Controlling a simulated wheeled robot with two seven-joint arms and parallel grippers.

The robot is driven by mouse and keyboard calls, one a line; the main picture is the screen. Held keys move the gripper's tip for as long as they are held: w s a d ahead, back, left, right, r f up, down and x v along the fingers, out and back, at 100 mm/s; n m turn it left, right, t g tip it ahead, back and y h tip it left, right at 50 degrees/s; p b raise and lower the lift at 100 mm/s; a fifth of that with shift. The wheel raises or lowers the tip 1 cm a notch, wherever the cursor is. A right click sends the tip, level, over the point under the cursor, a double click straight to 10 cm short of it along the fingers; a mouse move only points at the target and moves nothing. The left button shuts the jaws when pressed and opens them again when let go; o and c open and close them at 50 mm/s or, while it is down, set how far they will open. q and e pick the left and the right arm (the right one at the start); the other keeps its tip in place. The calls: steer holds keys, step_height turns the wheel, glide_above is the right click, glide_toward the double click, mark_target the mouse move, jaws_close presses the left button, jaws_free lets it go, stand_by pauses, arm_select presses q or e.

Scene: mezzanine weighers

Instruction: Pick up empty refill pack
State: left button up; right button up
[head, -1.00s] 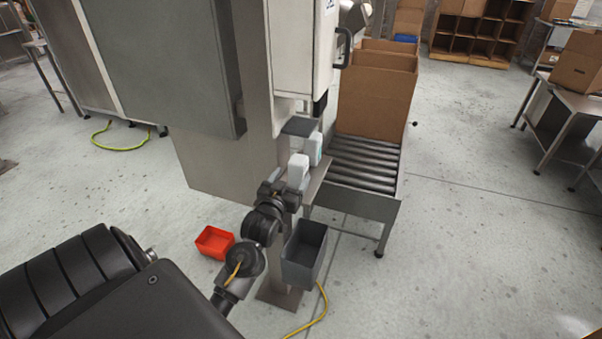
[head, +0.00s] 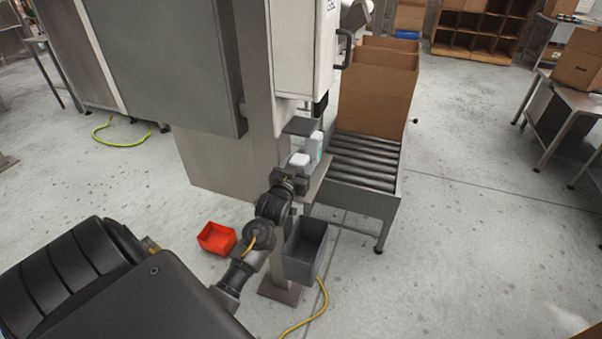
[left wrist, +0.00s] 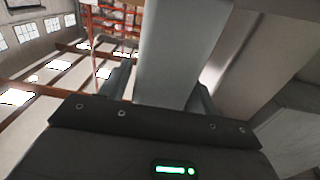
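A white refill pack (head: 299,159) stands upright on a narrow ledge on the machine's post. In the left wrist view the pale pack (left wrist: 178,50) rises between the two fingers of my left gripper (left wrist: 160,95). One finger shows on each side, close to it. I cannot tell whether they press on it. My right gripper is not in view.
A roller conveyor (head: 365,162) with cardboard boxes (head: 377,95) is to the right. The steel machine cabinet (head: 165,60) rises behind the arm.

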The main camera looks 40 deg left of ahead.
mark_target(299, 157)
arm_select(q)
steer(key=c, duration=0.8)
steer(key=shift+r, duration=0.1)
steer(key=shift+r, duration=0.25)
step_height(299, 157, up, 2)
steer(key=shift+r+b, duration=0.25)
steer(key=shift+b, duration=0.4)
steer(key=s+d+r, duration=0.2)
steer(key=s+r, duration=0.1)
steer(key=s+d+r, duration=0.3)
steer(key=s, duration=0.1)
steer(key=s+d+r, duration=0.3)
steer(key=s+r, duration=0.1)
steer(key=shift+s, duration=0.25)
